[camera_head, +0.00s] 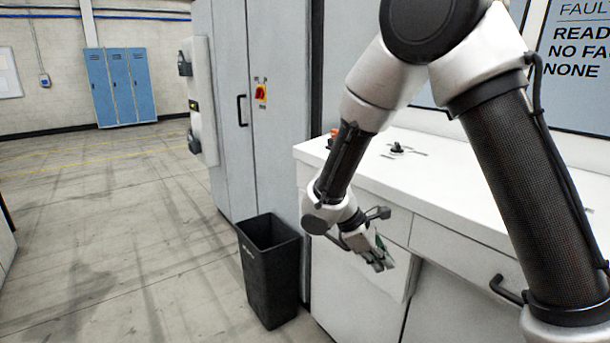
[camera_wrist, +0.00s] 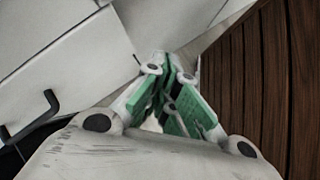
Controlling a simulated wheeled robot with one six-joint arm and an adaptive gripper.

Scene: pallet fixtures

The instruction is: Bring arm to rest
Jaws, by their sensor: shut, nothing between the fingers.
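My arm is bent and reaches down in front of a white cabinet (camera_head: 450,240) in the head view. My gripper (camera_head: 383,262) hangs at the height of the cabinet's drawer fronts, pointing down to the right. In the wrist view my gripper (camera_wrist: 178,100) has its green-padded fingers together, with nothing held between them. A drawer handle (camera_head: 378,213) shows right beside the gripper in the head view; whether they touch I cannot tell.
A black bin (camera_head: 272,272) stands on the floor left of the cabinet. A tall grey cabinet (camera_head: 232,100) stands behind it. Another black handle (camera_head: 506,290) is at right. A brown slatted surface (camera_wrist: 265,80) fills the wrist view's right side. Open floor lies left.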

